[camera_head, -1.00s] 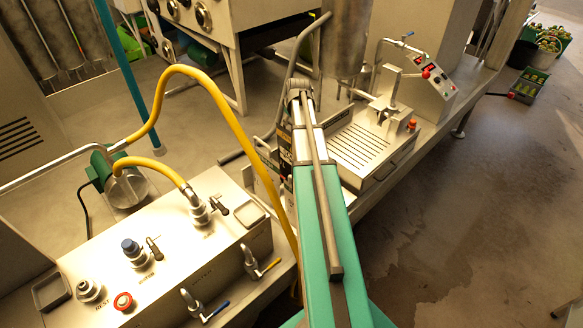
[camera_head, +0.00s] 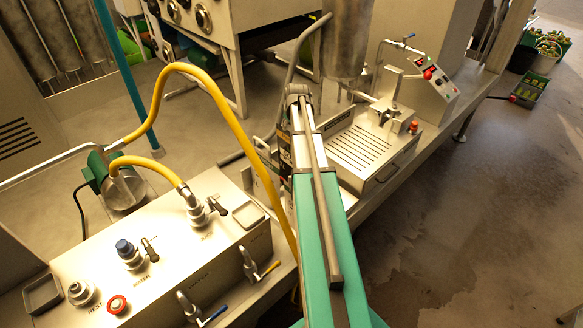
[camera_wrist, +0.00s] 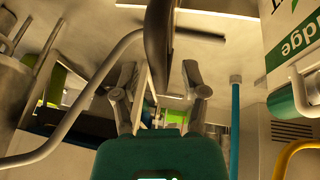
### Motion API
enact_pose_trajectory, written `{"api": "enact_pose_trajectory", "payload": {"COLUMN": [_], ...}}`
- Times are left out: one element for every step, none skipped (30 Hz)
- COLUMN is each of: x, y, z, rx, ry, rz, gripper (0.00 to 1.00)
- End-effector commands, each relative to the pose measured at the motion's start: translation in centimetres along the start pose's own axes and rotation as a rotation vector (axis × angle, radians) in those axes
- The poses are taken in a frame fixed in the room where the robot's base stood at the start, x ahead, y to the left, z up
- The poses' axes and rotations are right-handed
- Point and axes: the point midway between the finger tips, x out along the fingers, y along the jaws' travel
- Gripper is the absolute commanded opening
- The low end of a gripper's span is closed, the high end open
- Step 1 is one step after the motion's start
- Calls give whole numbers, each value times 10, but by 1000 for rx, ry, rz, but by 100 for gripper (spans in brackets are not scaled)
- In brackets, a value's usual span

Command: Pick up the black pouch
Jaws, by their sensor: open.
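In the wrist view my gripper (camera_wrist: 159,76) is open, with its two grey fingers apart and the green palm below them. A dark, narrow upright shape (camera_wrist: 158,45) stands between and beyond the fingers at the top centre. It could be the black pouch seen edge-on, but I cannot tell for sure. No finger visibly closes on it. In the head view my gripper is mostly hidden beyond my arm, and I cannot make out a black pouch there.
A grey bent rail (camera_wrist: 95,95) runs left of my fingers in the wrist view. A yellow hose (camera_head: 235,125) arches over the valve console (camera_head: 180,270). A slotted metal tray unit (camera_head: 362,152) stands right of my arm. Open floor (camera_head: 450,230) lies at the right.

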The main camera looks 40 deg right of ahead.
Motion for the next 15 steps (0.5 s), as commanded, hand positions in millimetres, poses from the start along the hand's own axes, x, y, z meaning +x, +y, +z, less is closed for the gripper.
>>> {"api": "enact_pose_trajectory", "payload": {"x": [0, 0, 0, 0, 0, 0, 0, 0, 0, 0, 0, 0, 0, 0, 0], "y": [0, 0, 0, 0, 0, 0, 0, 0, 0, 0, 0, 0, 0, 0, 0], "z": [0, 0, 0, 0, 0, 0, 0, 0, 0, 0, 0, 0, 0, 0, 0], "rx": [0, 0, 0, 0, 0, 0, 0, 0, 0, 0, 1, 1, 1, 1, 1], "ry": [0, 0, 0, 0, 0, 0, 0, 0, 0, 0, 0, 0, 0, 0, 0], "rz": [0, 0, 0, 0, 0, 0, 0, 0, 0, 0, 0, 0, 0, 0, 0], "gripper": [57, 57, 57, 57, 51, 44, 38, 33, 25, 20, 14, 7, 1, 0, 0]}}
